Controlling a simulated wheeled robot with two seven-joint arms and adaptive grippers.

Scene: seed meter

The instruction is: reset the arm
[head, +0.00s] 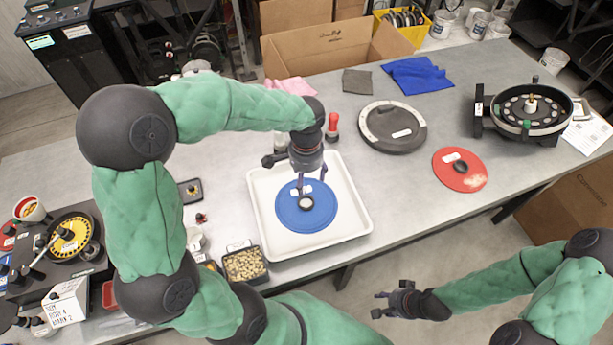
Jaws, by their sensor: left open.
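My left arm reaches over the table from the left. My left gripper (301,184) points down over the blue disc (318,214), its open fingers close above the disc's upper part; whether they touch it I cannot tell. The blue disc lies in the white tray (262,232) and has a dark-ringed hub and a white label. My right gripper (382,304) is off the table's front edge, over the floor at lower right. It looks empty, with its fingers apart.
A red disc (451,180), a dark round lid (376,133) and the seed meter housing (493,127) lie to the right on the table (400,191). A bin of seeds (245,265) stands left of the tray. A red-capped bottle (332,127) stands behind it. Cardboard boxes (320,50) are behind.

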